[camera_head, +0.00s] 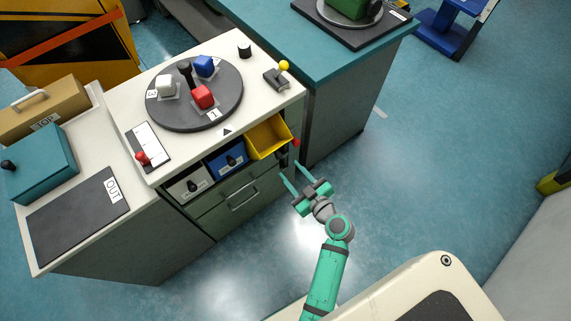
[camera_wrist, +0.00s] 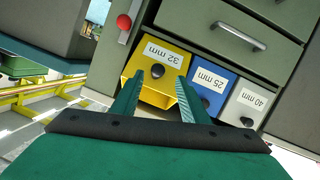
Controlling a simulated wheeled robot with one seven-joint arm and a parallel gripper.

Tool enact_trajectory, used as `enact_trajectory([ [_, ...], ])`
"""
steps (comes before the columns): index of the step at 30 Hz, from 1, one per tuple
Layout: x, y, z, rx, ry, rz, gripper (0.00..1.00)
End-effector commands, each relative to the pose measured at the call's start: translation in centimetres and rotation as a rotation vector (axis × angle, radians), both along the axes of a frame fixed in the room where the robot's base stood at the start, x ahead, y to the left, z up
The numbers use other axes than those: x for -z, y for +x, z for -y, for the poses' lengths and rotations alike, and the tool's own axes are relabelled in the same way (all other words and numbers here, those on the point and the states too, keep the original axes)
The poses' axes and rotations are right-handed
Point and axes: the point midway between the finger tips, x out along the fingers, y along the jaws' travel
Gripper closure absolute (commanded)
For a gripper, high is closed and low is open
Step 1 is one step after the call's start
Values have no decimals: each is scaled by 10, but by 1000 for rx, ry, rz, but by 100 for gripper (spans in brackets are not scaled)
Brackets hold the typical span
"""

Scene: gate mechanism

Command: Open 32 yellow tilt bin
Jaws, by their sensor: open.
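The yellow bin (camera_head: 268,138) is at the right end of a row of bins under the white worktop. It leans outward at the top, and its inside shows from above. In the wrist view the yellow bin (camera_wrist: 170,55) carries a "32 mm" label and a black knob (camera_wrist: 157,71). My gripper (camera_head: 291,171) is open and empty, in front of the bin at its lower right. In the wrist view the fingers of my gripper (camera_wrist: 157,82) stand either side of the knob's line, with the knob apart from both. The gap to the bin is hard to judge.
The blue 25 mm bin (camera_wrist: 214,80) and white 40 mm bin (camera_wrist: 246,101) sit beside it, more upright. A red knob (camera_wrist: 124,21) is on the cabinet next to the yellow bin. A drawer handle (camera_head: 243,197) juts out below. The floor (camera_head: 430,160) at the right is clear.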

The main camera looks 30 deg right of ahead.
Motion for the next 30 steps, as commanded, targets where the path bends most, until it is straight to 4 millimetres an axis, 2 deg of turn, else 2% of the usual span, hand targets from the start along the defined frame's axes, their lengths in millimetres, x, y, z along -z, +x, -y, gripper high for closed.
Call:
enact_trajectory([
  [3,-4,-18,1,1,0,-2,59],
  [9,-8,-32,1,0,0,-2,59],
  [30,-5,-36,-2,3,6,-12,59],
])
